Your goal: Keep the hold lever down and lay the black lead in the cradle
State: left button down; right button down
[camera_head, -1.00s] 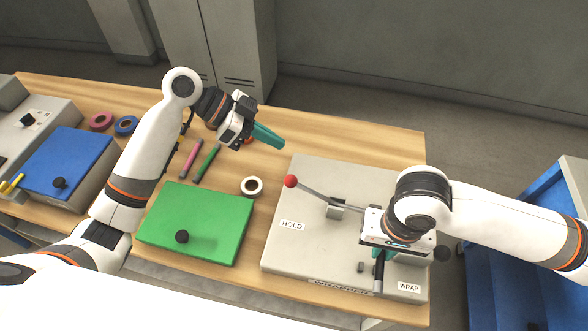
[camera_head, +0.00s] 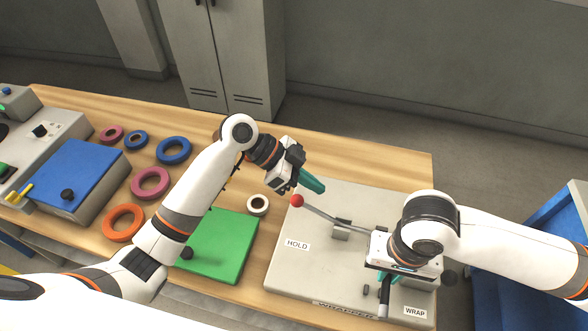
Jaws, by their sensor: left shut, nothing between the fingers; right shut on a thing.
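The hold lever (camera_head: 325,215) is a grey rod with a red ball knob (camera_head: 297,200), on the grey panel by the HOLD label (camera_head: 297,244). It slants from a small bracket towards the upper left. My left gripper (camera_head: 313,184), with teal fingers, is shut and empty just above and right of the red knob; I cannot tell if they touch. My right gripper (camera_head: 388,280) points down over the panel's right part, shut on a dark piece with a grey tip, seemingly the black lead (camera_head: 384,293). My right wrist hides most of it. I cannot make out the cradle.
A WRAP label (camera_head: 415,312) and a black knob (camera_head: 449,278) are at the panel's right. Several coloured rolls and a blue-lidded box (camera_head: 75,175) stand further left.

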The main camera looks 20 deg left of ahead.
aim_at(300, 196)
pick_arm(q)
jog(key=a+f, duration=0.2)
jog(key=shift+s+a+f, duration=0.35)
jog(key=shift+f, duration=0.05)
jog(key=shift+d, duration=0.15)
